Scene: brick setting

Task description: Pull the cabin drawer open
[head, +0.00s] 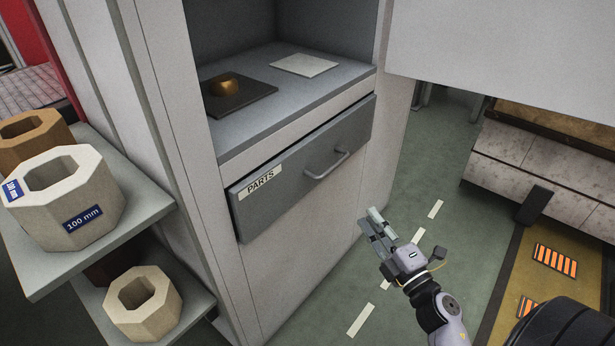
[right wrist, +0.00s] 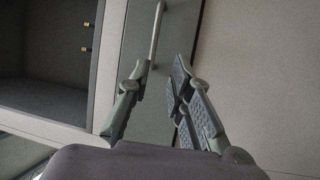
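The grey drawer (head: 300,185) has a PARTS label (head: 260,181) and a silver bar handle (head: 327,165). Its front sits close against the pale cabinet (head: 310,255), with no inside of the drawer showing. My right gripper (head: 376,222) is below and to the right of the handle in the head view, apart from it. In the right wrist view its two fingers (right wrist: 162,68) are spread with nothing between them. The handle (right wrist: 157,32) shows beyond the fingertips, against the drawer front (right wrist: 176,30). My left gripper is not in view.
Above the drawer, an open bay holds a dark plate (head: 250,96) with a brassy piece (head: 223,84) and a pale sheet (head: 304,65). Shelves (head: 115,240) with octagonal blocks (head: 98,215) stand at left. Green floor (head: 400,290) is clear around my right gripper.

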